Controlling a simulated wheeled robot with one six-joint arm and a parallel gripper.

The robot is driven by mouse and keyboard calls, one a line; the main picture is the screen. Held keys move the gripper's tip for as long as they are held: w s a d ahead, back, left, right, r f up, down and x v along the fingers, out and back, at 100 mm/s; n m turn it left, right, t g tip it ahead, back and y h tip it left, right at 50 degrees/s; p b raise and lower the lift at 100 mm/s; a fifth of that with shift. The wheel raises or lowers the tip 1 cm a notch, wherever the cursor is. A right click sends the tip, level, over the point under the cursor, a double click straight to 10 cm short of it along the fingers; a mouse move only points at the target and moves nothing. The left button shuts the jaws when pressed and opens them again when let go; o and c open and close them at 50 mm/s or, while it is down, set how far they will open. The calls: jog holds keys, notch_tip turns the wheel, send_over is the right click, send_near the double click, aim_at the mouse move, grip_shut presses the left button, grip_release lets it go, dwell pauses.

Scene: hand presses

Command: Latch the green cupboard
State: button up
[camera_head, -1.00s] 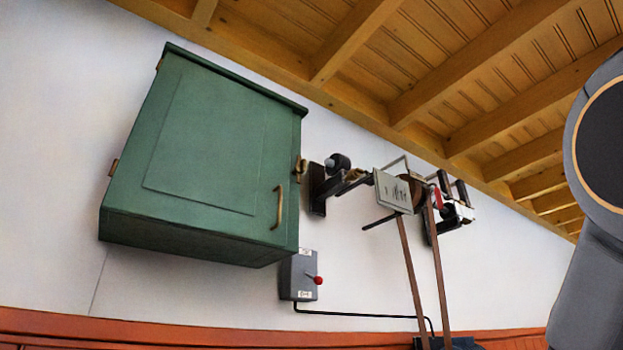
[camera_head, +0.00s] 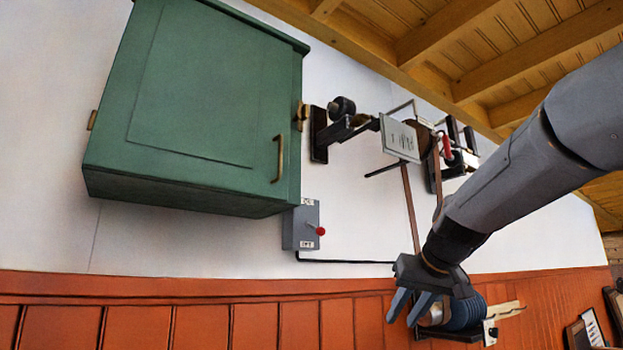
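The green cupboard (camera_head: 200,95) hangs on the white wall at the upper left, its door closed against the body as far as I can see. A brass handle (camera_head: 279,158) is on the right part of the door. A brass latch (camera_head: 301,115) sits at the cupboard's right edge; its exact position is too small to tell. My gripper (camera_head: 408,308) is at the lower middle, below and right of the cupboard, well apart from it. Its two fingers point down and left, spread with a gap, with nothing between them.
A grey switch box (camera_head: 300,228) with a red knob is below the cupboard's right corner. Dark brackets and a white sign (camera_head: 399,139) stick out from the wall right of the latch. Orange panelling (camera_head: 200,322) runs along the bottom. Wall between gripper and cupboard is mostly clear.

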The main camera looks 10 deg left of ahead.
jog(key=a+r+n+t+y+p, duration=0.1)
jog(key=a+r, duration=0.2)
jog(key=r, duration=0.7)
jog(key=a+r+n+t+y+p, duration=0.1)
jog(key=a+r+y, duration=0.15)
jog(key=r, duration=0.85)
jog(key=n+t+y+p, duration=0.1)
jog(key=n+y+p, duration=0.2)
jog(key=n+y, duration=0.2)
send_near(308, 107)
jog(key=shift+p+x, duration=1.85)
jog(key=shift+x, duration=2.2)
jog(key=shift+a, duration=0.1)
grip_shut()
